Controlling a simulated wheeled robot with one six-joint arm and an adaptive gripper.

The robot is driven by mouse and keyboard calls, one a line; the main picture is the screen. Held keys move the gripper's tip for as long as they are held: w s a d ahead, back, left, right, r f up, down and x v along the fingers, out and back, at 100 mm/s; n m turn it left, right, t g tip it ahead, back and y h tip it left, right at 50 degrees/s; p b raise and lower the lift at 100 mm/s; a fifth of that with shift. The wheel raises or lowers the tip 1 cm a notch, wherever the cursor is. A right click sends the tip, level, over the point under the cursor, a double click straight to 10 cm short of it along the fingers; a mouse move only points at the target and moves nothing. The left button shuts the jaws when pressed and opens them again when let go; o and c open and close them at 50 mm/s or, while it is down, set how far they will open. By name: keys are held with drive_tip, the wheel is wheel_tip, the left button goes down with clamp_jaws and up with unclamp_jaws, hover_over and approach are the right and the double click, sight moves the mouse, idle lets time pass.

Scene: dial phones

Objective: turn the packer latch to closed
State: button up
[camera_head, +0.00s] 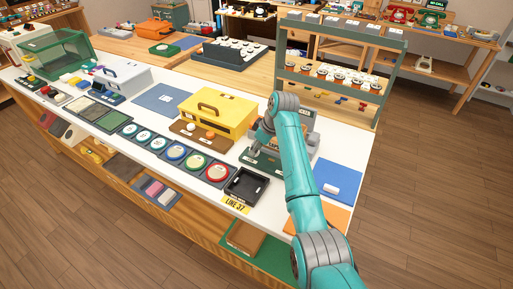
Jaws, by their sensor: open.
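A grey machine with a dark green base (264,161), which looks like the packer, stands on the white counter near its right end. My teal arm crosses in front of it and hides much of it. My gripper (257,149) is small in the view, pointing down over the left part of this machine. It looks open, with nothing seen in it. Whether it touches the machine I cannot tell. The latch cannot be made out, nor its position.
A yellow case (226,112) stands left of the machine. A black tray (246,185) and several round dials lie along the front edge. A shelf rack (381,88) with small parts rises behind. A blue mat (340,174) with a small pale block lies right of my arm.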

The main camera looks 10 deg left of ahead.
drive_tip(key=shift+f, duration=0.15)
clamp_jaws()
